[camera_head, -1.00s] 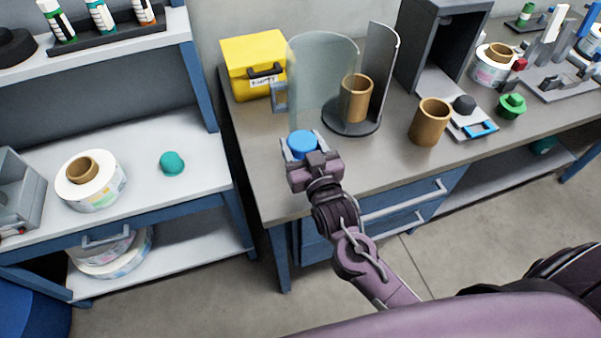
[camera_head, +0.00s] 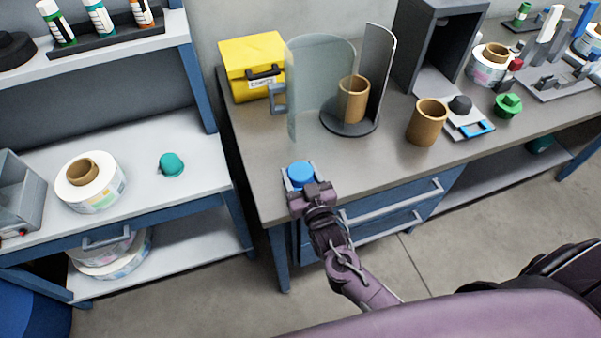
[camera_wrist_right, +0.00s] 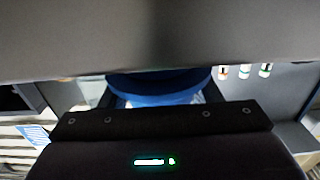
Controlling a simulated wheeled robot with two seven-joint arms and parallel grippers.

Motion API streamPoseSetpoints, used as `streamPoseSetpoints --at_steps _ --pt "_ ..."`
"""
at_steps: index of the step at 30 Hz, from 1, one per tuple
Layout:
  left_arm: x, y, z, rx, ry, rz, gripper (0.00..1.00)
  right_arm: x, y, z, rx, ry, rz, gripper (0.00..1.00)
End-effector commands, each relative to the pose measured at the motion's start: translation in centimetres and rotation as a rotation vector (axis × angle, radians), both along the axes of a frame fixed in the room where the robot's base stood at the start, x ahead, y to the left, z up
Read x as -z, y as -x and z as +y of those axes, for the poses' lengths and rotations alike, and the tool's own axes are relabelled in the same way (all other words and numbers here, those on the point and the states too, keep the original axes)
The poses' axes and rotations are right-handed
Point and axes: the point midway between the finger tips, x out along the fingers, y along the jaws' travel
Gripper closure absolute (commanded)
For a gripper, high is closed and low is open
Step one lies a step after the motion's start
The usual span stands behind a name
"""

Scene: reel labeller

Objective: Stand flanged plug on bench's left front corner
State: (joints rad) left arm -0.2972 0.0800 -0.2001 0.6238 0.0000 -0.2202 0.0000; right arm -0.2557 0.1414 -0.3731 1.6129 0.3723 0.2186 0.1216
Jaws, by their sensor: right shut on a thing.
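A blue plug (camera_head: 300,172) with a round top is between the fingers of my right gripper (camera_head: 300,180), which is shut on it. The gripper is over the bench (camera_head: 255,165), close to its left front corner. In the right wrist view the blue plug (camera_wrist_right: 165,88) shows partly, beyond the gripper's dark body. My left gripper is not in view.
Behind are a yellow box (camera_head: 253,68), a curved clear screen (camera_head: 315,85) and a brown tube (camera_head: 427,122). A green flanged piece (camera_head: 508,105) is at the right. A teal piece (camera_head: 172,165) is on the left shelf unit. The bench's left front area is otherwise clear.

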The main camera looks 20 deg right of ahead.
Motion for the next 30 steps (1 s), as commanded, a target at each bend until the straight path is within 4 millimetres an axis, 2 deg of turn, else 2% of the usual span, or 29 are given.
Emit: streamPoseSetpoints --at_steps 2,3,8,19,23,30 --pt "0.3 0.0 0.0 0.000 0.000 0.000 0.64 0.3 0.0 0.0 0.000 0.000 0.000 0.71" --pt "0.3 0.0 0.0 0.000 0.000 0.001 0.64 0.4 0.0 0.0 0.000 0.000 0.000 0.42" --pt "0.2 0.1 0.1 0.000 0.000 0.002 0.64 0.3 0.0 0.0 0.000 0.000 0.000 0.21" --pt "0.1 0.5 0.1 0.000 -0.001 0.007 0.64 0.0 0.3 0.0 0.000 0.001 0.002 0.21" --pt "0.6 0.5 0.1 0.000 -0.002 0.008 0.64 0.3 2.2 -0.1 -0.001 0.001 0.003 0.21" --pt "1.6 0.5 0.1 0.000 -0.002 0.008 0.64 0.3 7.5 -0.3 -0.001 0.001 0.004 0.21"
